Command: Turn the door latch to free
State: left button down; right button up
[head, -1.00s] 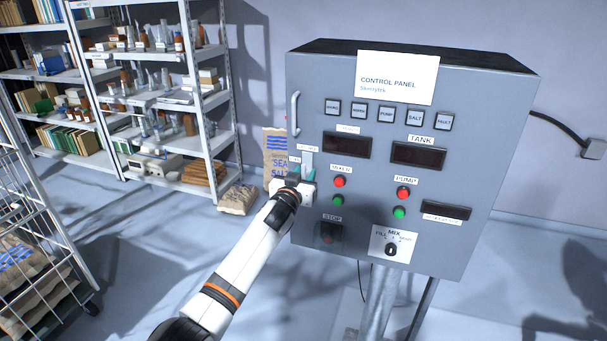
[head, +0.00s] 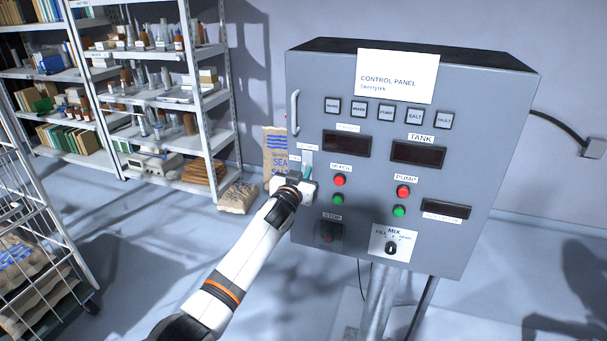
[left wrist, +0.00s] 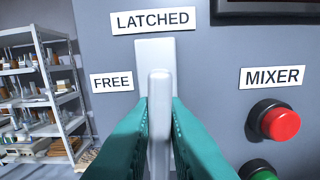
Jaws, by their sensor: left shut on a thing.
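The door latch (left wrist: 160,84) is a pale grey lever on a light plate, near the left edge of the control panel door (head: 465,120). In the left wrist view the lever stands upright, below the LATCHED label (left wrist: 153,21). The FREE label (left wrist: 112,82) is to its left. My left gripper (head: 307,173) is at the latch in the head view. In the left wrist view its teal fingers (left wrist: 160,110) are on both sides of the lever, shut on it. My right gripper is not in view.
A red button (left wrist: 279,122) and a green button (left wrist: 262,171) sit right of the latch. A door handle (head: 295,112) is above it. A salt sack (head: 275,150) stands behind the panel's left side. Shelves (head: 222,95) and a wire cart (head: 50,225) are at left.

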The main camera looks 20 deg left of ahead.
pick_arm(q)
jog(key=m, duration=0.4)
jog(key=shift+d+f+b, duration=0.1)
jog(key=shift+b, duration=0.3)
jog(key=m, duration=0.4)
jog(key=shift+d+m, duration=0.15)
jog(key=shift+m, duration=0.15)
jog(key=shift+d+f+m, duration=0.1)
jog(key=shift+f+m, duration=0.1)
jog(key=shift+m, duration=1.95)
jog(key=shift+f+m, duration=0.15)
jog(key=shift+m, duration=2)
jog(key=c, duration=1.4)
grip_release()
jog(key=shift+c, duration=0.2)
